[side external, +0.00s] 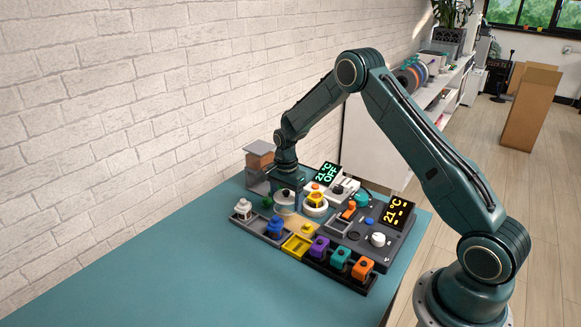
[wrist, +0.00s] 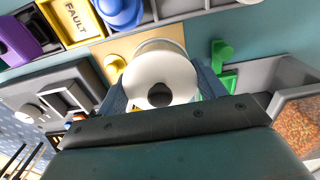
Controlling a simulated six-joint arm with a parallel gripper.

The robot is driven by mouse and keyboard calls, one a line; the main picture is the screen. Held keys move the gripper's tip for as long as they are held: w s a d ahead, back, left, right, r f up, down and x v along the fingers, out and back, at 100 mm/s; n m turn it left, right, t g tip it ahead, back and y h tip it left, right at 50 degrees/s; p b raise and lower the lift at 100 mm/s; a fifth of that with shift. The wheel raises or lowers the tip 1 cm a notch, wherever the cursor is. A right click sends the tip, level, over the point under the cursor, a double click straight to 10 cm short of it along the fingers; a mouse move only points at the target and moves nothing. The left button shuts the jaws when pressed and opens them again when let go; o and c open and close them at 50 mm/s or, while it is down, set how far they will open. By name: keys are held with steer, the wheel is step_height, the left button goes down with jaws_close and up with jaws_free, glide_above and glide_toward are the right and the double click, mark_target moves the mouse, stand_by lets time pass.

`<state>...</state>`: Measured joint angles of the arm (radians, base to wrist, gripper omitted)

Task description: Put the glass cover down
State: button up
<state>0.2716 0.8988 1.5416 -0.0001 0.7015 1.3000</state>
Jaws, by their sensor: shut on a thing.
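The glass cover (wrist: 150,73) shows in the wrist view as a pale round top with a dark knob, its clear wall partly seen beyond. My gripper (wrist: 163,90) is shut on it, one blue-grey finger on each side. A tan plate (wrist: 112,44) lies beneath or just behind the cover; I cannot tell whether they touch. In the side external view my gripper (side external: 286,203) points down near the back left of the panel, with the cover (side external: 285,211) pale and small between its fingers.
A green piece (wrist: 222,62) stands close to the right finger. A yellow bin marked FAULT (wrist: 72,18) and a blue knobbed piece (wrist: 120,12) are beyond the cover. The front-left table (side external: 150,280) is clear.

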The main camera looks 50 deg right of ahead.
mark_target(286, 191)
steer(key=shift+f, duration=2.15)
steer(key=shift+f, duration=0.15)
steer(key=o, duration=1)
step_height(286, 191, up, 12)
steer(key=shift+f, duration=0.1)
steer(key=shift+r, duration=0.3)
